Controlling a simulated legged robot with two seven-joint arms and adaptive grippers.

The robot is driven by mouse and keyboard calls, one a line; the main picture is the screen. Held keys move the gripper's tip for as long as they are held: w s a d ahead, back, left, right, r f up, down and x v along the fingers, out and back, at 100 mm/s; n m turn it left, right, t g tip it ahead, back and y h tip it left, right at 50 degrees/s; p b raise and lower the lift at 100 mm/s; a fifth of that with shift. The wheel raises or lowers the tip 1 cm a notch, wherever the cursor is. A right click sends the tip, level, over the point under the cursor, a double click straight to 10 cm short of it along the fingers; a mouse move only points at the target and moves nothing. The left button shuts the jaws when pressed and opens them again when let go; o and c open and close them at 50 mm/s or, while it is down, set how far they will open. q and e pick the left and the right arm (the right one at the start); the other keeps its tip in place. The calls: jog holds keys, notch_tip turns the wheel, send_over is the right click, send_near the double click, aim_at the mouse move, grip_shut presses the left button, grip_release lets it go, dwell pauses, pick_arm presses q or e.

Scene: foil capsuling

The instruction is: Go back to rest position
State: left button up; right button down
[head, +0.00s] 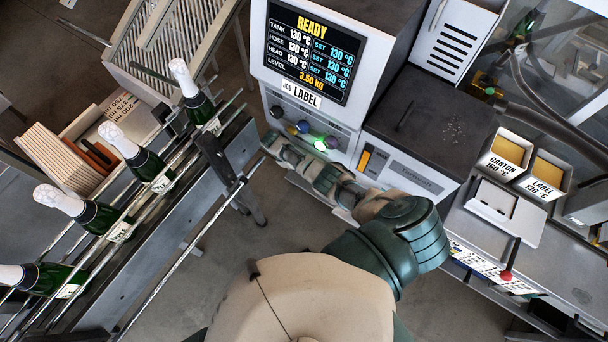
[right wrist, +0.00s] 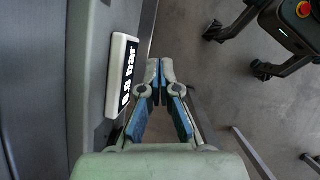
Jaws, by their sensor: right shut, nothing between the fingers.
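My right arm reaches up from the bottom middle of the head view, and its gripper (head: 270,142) is in front of the glue machine's lower front (head: 345,135). The gripper's fingertips are near the row of knobs; I cannot tell from this view whether they touch the panel. In the right wrist view the fingers (right wrist: 160,78) meet at the tips, with nothing between them. A white "0.9 bar" label plate (right wrist: 122,75) on a grey housing is just left of the fingers. My left gripper is in neither view.
The machine's screen (head: 312,50) reads READY, 130 °C and 3.50 kg; a green lamp (head: 320,145) glows below. Several foil-topped bottles (head: 150,168) stand on a conveyor (head: 225,165) at left. Carton and label bins (head: 505,160) are at right.

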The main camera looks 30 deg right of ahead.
jog(key=s+a+f+m+t+y, duration=0.1)
jog(key=s+a+f+t+y, duration=0.15)
jog(key=s+f, duration=1.25)
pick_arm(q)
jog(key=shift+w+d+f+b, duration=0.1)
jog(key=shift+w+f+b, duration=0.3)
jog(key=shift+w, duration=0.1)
pick_arm(e)
jog(key=s+a+f+m, duration=0.1)
jog(key=s+f, duration=0.3)
jog(key=s, duration=0.5)
jog(key=s+a+f+m+t+y, duration=0.1)
jog(key=s+f, duration=0.3)
jog(key=s, duration=0.5)
jog(key=s+a+f+m+t, duration=0.1)
jog(key=s+f, duration=0.3)
jog(key=s, duration=0.5)
jog(key=shift+s+a+m, duration=0.2)
jog(key=shift+a+m, duration=0.1)
